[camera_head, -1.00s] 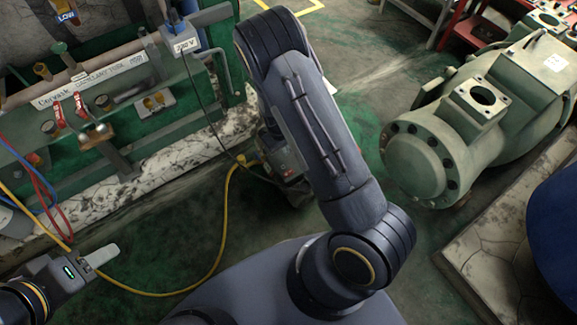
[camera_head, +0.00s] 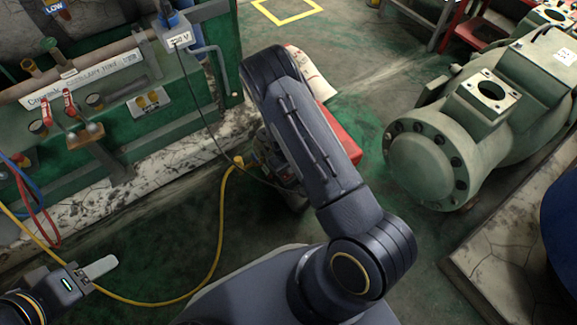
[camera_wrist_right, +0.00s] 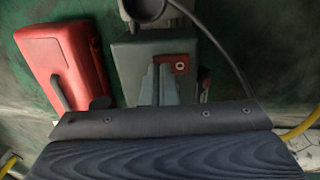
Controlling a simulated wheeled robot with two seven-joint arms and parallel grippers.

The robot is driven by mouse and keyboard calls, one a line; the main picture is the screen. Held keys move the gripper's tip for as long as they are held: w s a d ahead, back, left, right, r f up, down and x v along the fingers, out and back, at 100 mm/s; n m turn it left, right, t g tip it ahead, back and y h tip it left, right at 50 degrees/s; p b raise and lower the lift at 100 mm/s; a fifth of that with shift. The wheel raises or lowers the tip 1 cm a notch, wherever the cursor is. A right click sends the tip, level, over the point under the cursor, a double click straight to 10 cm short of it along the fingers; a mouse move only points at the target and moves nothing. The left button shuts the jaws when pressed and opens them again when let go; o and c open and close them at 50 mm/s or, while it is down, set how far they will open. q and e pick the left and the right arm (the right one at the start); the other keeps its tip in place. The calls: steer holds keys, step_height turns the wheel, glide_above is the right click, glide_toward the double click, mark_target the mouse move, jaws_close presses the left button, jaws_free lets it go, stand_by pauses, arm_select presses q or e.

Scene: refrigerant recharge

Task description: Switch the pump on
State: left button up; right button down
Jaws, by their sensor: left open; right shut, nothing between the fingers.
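The pump (camera_head: 270,150) stands on the floor behind my right forearm, which hides much of it in the head view. In the right wrist view the pump (camera_wrist_right: 130,65) is a grey-green body with a dark round part on top and a small red piece (camera_wrist_right: 181,64). My right gripper (camera_wrist_right: 165,80) is shut and empty, its pale fingers just in front of the pump near the red piece; I cannot tell if they touch. It is hidden behind the arm in the head view. My left gripper (camera_head: 98,268) is open and empty at the lower left.
A red case (camera_head: 344,146) stands just beyond the pump and also shows in the wrist view (camera_wrist_right: 78,60). A yellow hose (camera_head: 221,225) runs over the floor to the pump. The green rig (camera_head: 110,95) is at left, a large green compressor (camera_head: 450,145) at right.

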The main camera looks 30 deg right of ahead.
stand_by(0.3)
steer(key=shift+d+f+y+b, duration=0.15)
steer(key=shift+f+y+b, duration=0.15)
steer(key=shift+f+b, duration=0.1)
steer(key=shift+r, duration=0.1)
steer(key=shift+s, duration=0.1)
steer(key=shift+a, duration=0.2)
steer(key=shift+a+r+p, duration=0.1)
steer(key=shift+a+p, duration=0.2)
steer(key=shift+a, duration=0.45)
steer(key=shift+r, duration=0.1)
